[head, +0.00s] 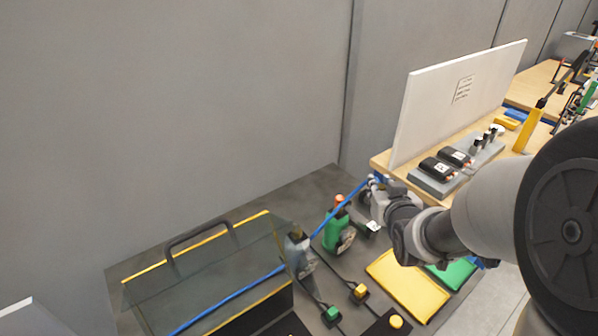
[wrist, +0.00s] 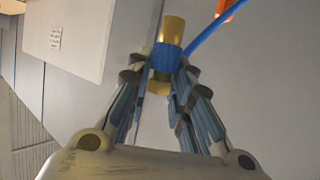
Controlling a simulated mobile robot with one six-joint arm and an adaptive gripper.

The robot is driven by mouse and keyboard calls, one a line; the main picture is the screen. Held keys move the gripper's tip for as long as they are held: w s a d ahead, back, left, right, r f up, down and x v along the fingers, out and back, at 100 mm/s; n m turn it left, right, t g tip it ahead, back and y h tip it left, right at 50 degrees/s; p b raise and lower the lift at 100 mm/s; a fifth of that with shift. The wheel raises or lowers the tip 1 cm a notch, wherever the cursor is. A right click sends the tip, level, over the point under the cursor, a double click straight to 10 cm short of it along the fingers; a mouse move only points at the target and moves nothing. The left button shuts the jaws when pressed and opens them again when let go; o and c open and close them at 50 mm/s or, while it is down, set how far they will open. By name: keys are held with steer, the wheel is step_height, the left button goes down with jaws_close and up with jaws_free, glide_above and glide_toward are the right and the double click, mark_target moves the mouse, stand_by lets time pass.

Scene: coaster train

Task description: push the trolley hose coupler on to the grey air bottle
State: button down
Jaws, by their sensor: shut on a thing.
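My gripper (head: 376,186) is at the right of the tray in the head view, near the bench's left end. In the wrist view my gripper (wrist: 162,75) is shut on the hose coupler (wrist: 172,30), a brass piece with a blue band. The blue hose (wrist: 205,30) runs from it to the upper right. In the head view the hose (head: 232,294) runs down to the lower left, past the bottles. The grey air bottle (head: 302,262) stands left of the green bottle, clearly apart from my gripper. The coupler itself is too small to make out in the head view.
A green bottle (head: 336,236) with an orange top stands between the grey bottle and my gripper. A clear cover (head: 200,262) with yellow edges and a handle is at left. A yellow pad (head: 408,286) lies in front. A white board (head: 440,105) stands on the bench.

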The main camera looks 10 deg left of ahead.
steer(key=s+a+r+n+g+y, duration=0.1)
steer(key=s+a+n+y, duration=0.1)
steer(key=a, duration=0.7)
steer(key=s+a+r+n+g+y+p, duration=0.1)
steer(key=s+a+n+y, duration=0.2)
steer(key=a, duration=0.7)
steer(key=shift+n+g+y, duration=0.3)
steer(key=shift+y, duration=0.1)
steer(key=shift+d+f, duration=0.1)
steer(key=b, duration=0.5)
glide_above(297, 225)
step_height(297, 225, down, 6)
steer(key=shift+w+r, duration=0.1)
steer(key=shift+f+b, duration=1.7)
steer(key=shift+b, duration=0.1)
stand_by(0.8)
steer(key=c, duration=1.4)
jaws_free()
steer(key=shift+o, duration=0.2)
